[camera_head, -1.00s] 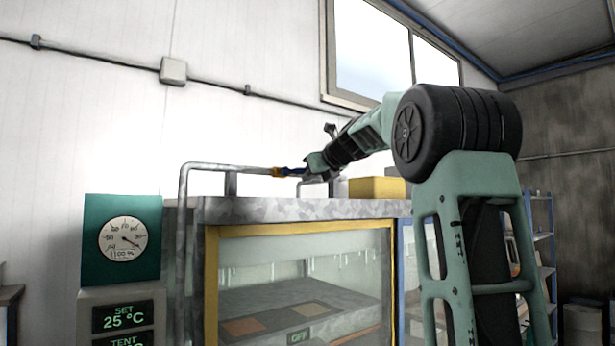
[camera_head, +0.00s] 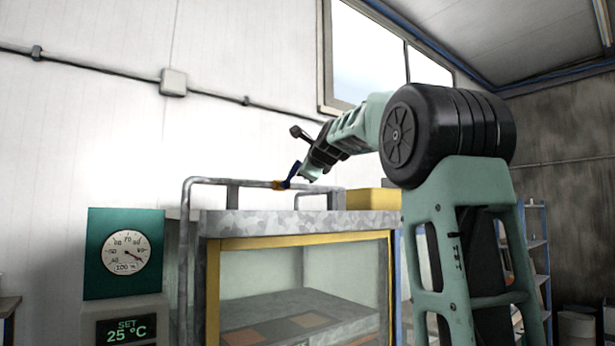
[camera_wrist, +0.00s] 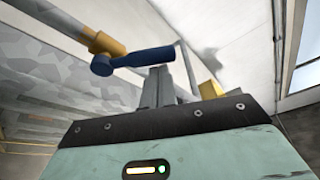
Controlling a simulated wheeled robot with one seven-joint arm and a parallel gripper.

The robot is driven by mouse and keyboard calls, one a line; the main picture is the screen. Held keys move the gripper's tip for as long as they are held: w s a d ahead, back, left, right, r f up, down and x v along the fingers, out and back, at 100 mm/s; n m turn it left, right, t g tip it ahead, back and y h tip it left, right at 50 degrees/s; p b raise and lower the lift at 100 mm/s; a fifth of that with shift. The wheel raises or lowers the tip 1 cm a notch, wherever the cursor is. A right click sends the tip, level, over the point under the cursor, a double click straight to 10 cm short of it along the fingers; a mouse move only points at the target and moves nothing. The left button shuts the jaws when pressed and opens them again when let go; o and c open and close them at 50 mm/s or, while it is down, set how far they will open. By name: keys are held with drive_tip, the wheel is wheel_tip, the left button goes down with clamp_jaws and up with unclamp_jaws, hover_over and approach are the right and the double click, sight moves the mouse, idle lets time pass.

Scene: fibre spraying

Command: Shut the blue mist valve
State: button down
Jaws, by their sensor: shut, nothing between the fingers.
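The blue mist valve has a blue lever (camera_head: 292,173) on a yellow-brass body (camera_head: 279,185), set in the grey pipe above the cabinet. The lever slants up and to the right from the pipe. In the wrist view, the blue lever (camera_wrist: 140,60) sticks out sideways from the brass body (camera_wrist: 103,44). My gripper (camera_head: 306,176) is just right of the lever. In the wrist view, my gripper (camera_wrist: 162,78) is shut and empty, its tips close under the lever's free end. I cannot tell whether they touch.
The glass-fronted cabinet (camera_head: 300,241) with its grey top stands below the pipe. A yellow block (camera_head: 372,199) sits on that top, right of my gripper. A green panel with a round dial (camera_head: 124,252) stands at left. The white wall is behind.

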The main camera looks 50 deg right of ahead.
sight(296, 162)
drive_tip(key=shift+w+a+r+n+t+h+b, duration=0.15)
drive_tip(key=shift+a+r+n+t+h+b, duration=0.25)
drive_tip(key=shift+n, duration=0.55)
drive_tip(key=shift+w+a+r+n+t+h+b, duration=0.15)
drive_tip(key=shift+a+n+h+b, duration=0.1)
drive_tip(key=shift+a+n, duration=0.55)
drive_tip(key=shift+w+a+r+n+t+h+b, duration=0.15)
drive_tip(key=shift+a+r+n+h+b, duration=0.15)
drive_tip(key=shift+n, duration=0.75)
drive_tip(key=shift+s+a, duration=0.1)
drive_tip(key=shift+s, duration=0.05)
